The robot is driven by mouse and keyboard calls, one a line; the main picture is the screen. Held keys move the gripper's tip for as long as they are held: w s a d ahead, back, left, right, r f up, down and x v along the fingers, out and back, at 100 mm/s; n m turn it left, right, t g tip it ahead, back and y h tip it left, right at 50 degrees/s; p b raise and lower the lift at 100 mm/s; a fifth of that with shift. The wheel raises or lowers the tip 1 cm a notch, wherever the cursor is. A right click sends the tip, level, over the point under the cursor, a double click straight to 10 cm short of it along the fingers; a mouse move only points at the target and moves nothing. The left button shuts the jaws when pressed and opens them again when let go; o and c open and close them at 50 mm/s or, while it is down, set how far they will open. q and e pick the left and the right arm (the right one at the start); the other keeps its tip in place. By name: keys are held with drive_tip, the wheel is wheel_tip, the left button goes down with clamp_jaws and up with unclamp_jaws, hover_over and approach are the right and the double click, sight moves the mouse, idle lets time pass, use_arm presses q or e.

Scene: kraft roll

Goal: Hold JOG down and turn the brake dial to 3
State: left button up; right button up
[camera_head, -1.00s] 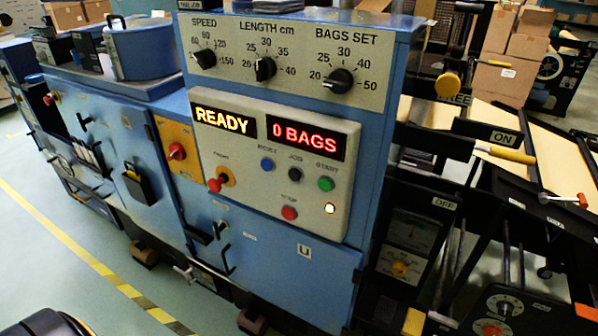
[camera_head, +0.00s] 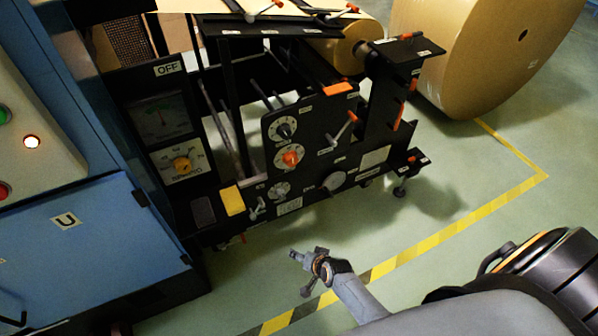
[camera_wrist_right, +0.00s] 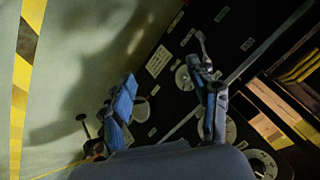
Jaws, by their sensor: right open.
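A black side panel on the unwind stand carries a black-knob dial (camera_head: 284,130), an orange-knob dial (camera_head: 289,157) and a grey dial (camera_head: 279,190). A yellow-knob dial (camera_head: 182,164) sits on a white plate farther left. Their lettering is too small to read, so I cannot tell which is the brake dial. JOG is outside the now views; the control panel (camera_head: 40,110) shows only its right edge. My right gripper (camera_head: 299,273) is open and empty, in front of and below the dial panel. In the wrist view its fingers (camera_wrist_right: 168,98) stand apart before the panel. My left gripper is out of view.
A crank handle (camera_head: 345,130) and a small lever (camera_head: 257,207) stick out of the dial panel. A big kraft roll (camera_head: 480,50) stands at the back right. Yellow-black floor tape (camera_head: 430,242) crosses the green floor, which is clear right of the stand.

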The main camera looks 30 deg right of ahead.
drive_tip(key=w+d+r+m+t+b, duration=0.2)
drive_tip(key=w+r+m+t+b, duration=0.25)
drive_tip(key=w, duration=0.75)
drive_tip(key=m+t+h+b, duration=0.1)
drive_tip(key=m+t+b, duration=0.5)
drive_tip(key=b, duration=0.6)
approach(287, 135)
drive_tip(key=shift+m+g, duration=0.25)
drive_tip(key=shift+g, duration=0.1)
drive_tip(key=w, duration=0.1)
drive_tip(key=w+b, duration=0.1)
drive_tip(key=w, duration=0.1)
drive_tip(key=w+b, duration=0.1)
drive_tip(key=w, duration=0.1)
drive_tip(key=shift+w+a+r, duration=0.1)
drive_tip(key=shift+w+r, duration=0.15)
drive_tip(key=w+b, duration=0.1)
drive_tip(key=w, duration=0.2)
drive_tip(key=shift+w, duration=0.3)
drive_tip(key=shift+w+r, duration=0.1)
drive_tip(key=shift+w, duration=0.1)
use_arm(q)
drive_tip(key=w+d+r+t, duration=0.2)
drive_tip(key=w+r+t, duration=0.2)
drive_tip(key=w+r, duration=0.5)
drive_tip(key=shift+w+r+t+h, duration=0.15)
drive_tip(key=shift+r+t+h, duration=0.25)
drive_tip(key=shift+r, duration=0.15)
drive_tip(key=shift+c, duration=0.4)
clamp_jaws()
